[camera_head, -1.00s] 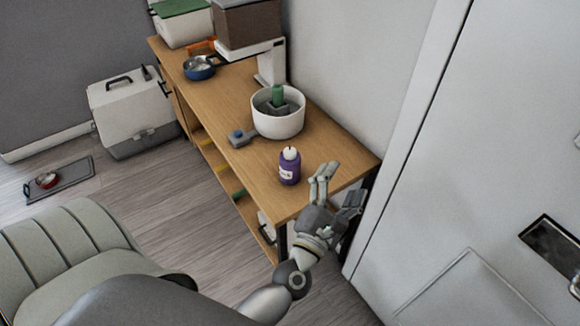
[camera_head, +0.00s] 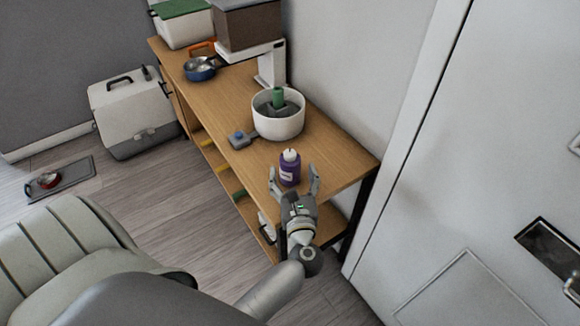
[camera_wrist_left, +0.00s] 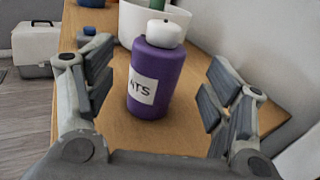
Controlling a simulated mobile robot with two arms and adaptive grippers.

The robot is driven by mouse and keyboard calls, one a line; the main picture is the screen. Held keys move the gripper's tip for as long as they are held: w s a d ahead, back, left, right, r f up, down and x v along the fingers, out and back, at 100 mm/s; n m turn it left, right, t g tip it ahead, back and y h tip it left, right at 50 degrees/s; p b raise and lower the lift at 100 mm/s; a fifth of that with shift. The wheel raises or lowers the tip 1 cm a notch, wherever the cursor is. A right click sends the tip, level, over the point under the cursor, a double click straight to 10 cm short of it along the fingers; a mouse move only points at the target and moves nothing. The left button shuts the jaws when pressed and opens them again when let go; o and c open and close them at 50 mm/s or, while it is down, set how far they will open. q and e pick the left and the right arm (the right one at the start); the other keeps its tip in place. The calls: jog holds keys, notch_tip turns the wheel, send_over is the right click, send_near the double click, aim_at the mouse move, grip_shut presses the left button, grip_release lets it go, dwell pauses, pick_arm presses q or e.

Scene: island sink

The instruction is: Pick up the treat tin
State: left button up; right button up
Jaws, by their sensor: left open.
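The treat tin is a purple bottle-shaped container (camera_head: 289,169) with a white lid and a white label. It stands upright near the front end of the wooden bench. In the left wrist view the tin (camera_wrist_left: 156,75) stands between the two open fingers, a little beyond them, with gaps on both sides. The label's visible letters end in "TS". My left gripper (camera_head: 294,181) is open and empty, on the near side of the tin. It also shows in the left wrist view (camera_wrist_left: 155,98). My right gripper is not in view.
A white bowl (camera_head: 278,124) with a green item inside stands behind the tin, with a small grey-blue object (camera_head: 239,139) beside it. A blue pan (camera_head: 200,68) is farther back on the wooden bench (camera_head: 222,102). A wall borders the right. Bare wood surrounds the tin.

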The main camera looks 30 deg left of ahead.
aim_at(291, 169)
pick_arm(q)
jog(key=p+x, duration=0.1)
jog(key=x, duration=0.3)
jog(key=shift+s+r, duration=0.1)
jog(key=shift+w+a+f, duration=0.2)
jog(key=shift+w+a, duration=0.2)
jog(key=c, duration=1.2)
jog(key=shift+r, duration=0.15)
